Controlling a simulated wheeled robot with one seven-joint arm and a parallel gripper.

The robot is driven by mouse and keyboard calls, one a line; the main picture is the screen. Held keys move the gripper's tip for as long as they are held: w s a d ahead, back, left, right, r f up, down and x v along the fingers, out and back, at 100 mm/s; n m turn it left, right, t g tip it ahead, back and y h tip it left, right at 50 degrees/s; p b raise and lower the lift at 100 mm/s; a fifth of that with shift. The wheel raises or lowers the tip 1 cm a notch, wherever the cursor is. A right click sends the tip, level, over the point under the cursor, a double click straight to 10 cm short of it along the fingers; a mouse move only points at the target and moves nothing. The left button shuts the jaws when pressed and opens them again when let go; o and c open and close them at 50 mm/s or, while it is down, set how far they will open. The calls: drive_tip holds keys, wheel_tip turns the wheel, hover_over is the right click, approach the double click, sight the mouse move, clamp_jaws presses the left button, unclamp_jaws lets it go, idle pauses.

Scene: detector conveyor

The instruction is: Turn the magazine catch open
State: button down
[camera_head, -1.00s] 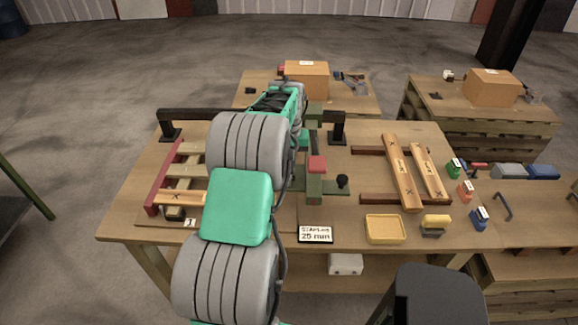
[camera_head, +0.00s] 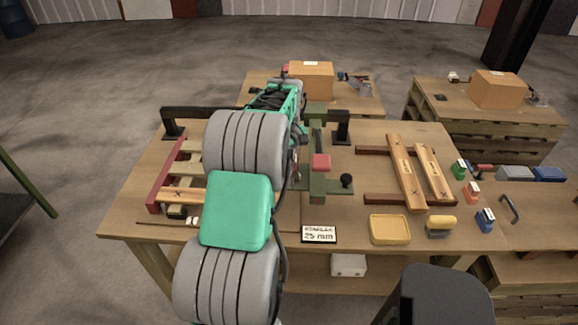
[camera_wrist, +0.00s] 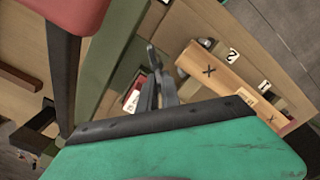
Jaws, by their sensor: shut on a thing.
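The green stapler (camera_head: 317,185), with a red block (camera_head: 320,162) on top and a black ball knob (camera_head: 346,180) on its right side, stands mid-bench. In the wrist view its green body (camera_wrist: 105,55) and red block (camera_wrist: 70,15) lie at the left. My gripper (camera_wrist: 152,60) points at the stapler's side, its dark fingers close together. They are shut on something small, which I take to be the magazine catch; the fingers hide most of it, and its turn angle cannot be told. In the head view my own arm hides the gripper.
A wooden frame with a red rail (camera_head: 160,180) is at the left. A black bar (camera_head: 190,112) spans behind my arm. A yellow tray (camera_head: 390,241), a sign (camera_head: 319,234) and wooden planks (camera_head: 406,172) lie right of or before the stapler. Bare bench shows behind the planks.

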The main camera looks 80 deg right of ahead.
drive_tip(key=n, duration=0.2)
drive_tip(key=a+n, duration=0.1)
drive_tip(key=n, duration=0.1)
drive_tip(key=shift+n, duration=0.3)
drive_tip(key=shift+a+n+b, duration=0.15)
drive_tip(key=shift+n+b, duration=0.1)
drive_tip(key=shift+n, duration=0.75)
drive_tip(key=shift+a+n+b, duration=0.1)
drive_tip(key=shift+n+b, duration=0.1)
drive_tip(key=shift+n, duration=0.8)
drive_tip(key=c, duration=1.6)
unclamp_jaws()
drive_tip(key=shift+o, duration=0.2)
drive_tip(key=shift+r, duration=0.1)
wheel_tip(320, 180, up, 8)
drive_tip(key=b, duration=0.1)
drive_tip(key=shift+f, duration=0.2)
